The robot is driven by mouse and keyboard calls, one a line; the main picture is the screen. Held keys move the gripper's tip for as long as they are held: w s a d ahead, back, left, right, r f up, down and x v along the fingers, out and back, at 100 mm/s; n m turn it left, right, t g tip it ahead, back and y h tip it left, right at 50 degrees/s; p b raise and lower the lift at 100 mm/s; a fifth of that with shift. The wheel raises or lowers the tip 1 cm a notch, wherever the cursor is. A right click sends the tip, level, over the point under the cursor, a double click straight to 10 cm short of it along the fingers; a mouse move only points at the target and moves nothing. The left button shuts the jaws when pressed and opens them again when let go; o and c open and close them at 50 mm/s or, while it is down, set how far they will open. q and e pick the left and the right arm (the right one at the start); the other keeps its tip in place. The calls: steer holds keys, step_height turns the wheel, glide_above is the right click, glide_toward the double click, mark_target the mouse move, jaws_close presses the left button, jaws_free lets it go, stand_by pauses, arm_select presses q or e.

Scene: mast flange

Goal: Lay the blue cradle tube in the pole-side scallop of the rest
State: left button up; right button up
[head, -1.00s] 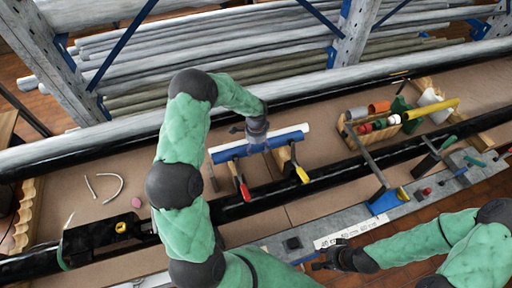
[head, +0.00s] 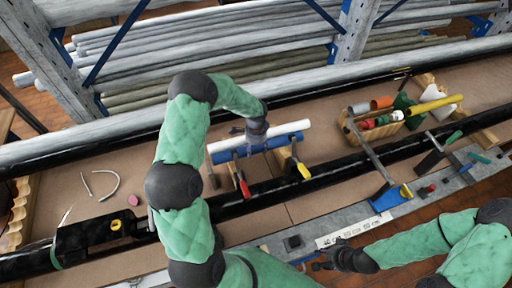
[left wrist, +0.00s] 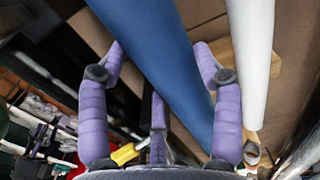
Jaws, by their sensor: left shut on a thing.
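The blue cradle tube (head: 272,144) lies slanted across the middle of the head view, beside a parallel white tube (head: 292,128) on its far side. My left gripper (head: 256,138) is shut on the blue tube from above. In the left wrist view the blue tube (left wrist: 165,60) runs between the two purple fingers, with the white tube (left wrist: 250,60) to its right. The wooden rest (head: 283,160) shows partly below the tubes; its scallops are hidden, so I cannot tell whether the blue tube touches it. My right gripper (head: 322,264) is near the front edge; its jaws are too small to read.
A long black pole (head: 330,176) runs in front of the rest. Clamps with red (head: 244,188) and yellow (head: 303,170) handles stand between them. A wooden box (head: 370,136) of coloured parts is at right.

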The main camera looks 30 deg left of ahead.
arm_select(q)
steer(key=shift+f+b, duration=2.25)
steer(key=shift+f, duration=0.65)
steer(key=o, duration=1.5)
steer(key=shift+o, duration=0.2)
step_height(320, 180, up, 12)
